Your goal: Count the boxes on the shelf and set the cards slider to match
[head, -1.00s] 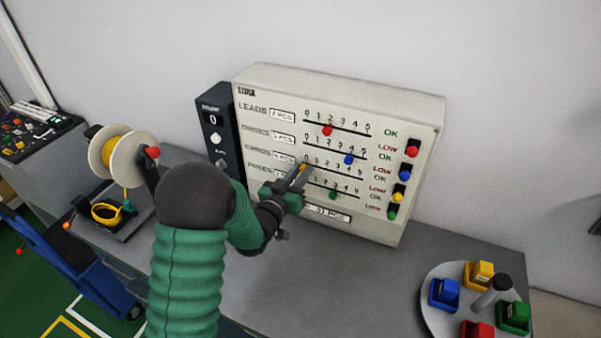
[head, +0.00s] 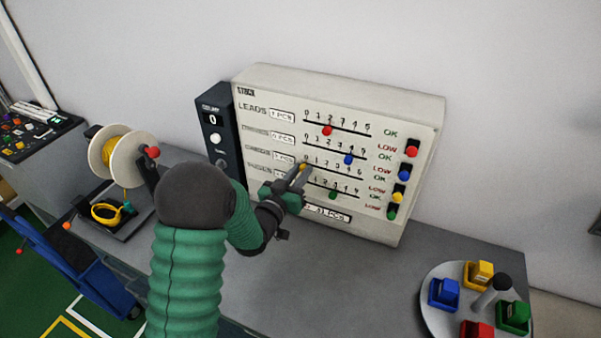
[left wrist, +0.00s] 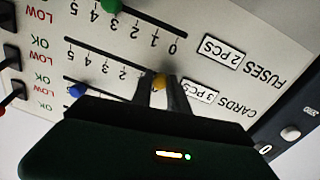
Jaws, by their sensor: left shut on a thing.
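The stock panel (head: 345,85) stands upright on the grey bench, with slider rows for leads, drives, cards and fuses. My left gripper (head: 304,168) is at the cards row, shut on the yellow cards slider knob (left wrist: 159,81), which sits near the 0 end of its track. In the left wrist view the panel appears upside down, and the cards label (left wrist: 197,90) seems to read 3 PCS. My right gripper is not in view.
A dark counter box (head: 213,135) showing 0 stands left of the panel. A wire spool (head: 130,160) is farther left. A round tray (head: 432,316) with coloured blocks is at the right. Bench space before the panel is clear.

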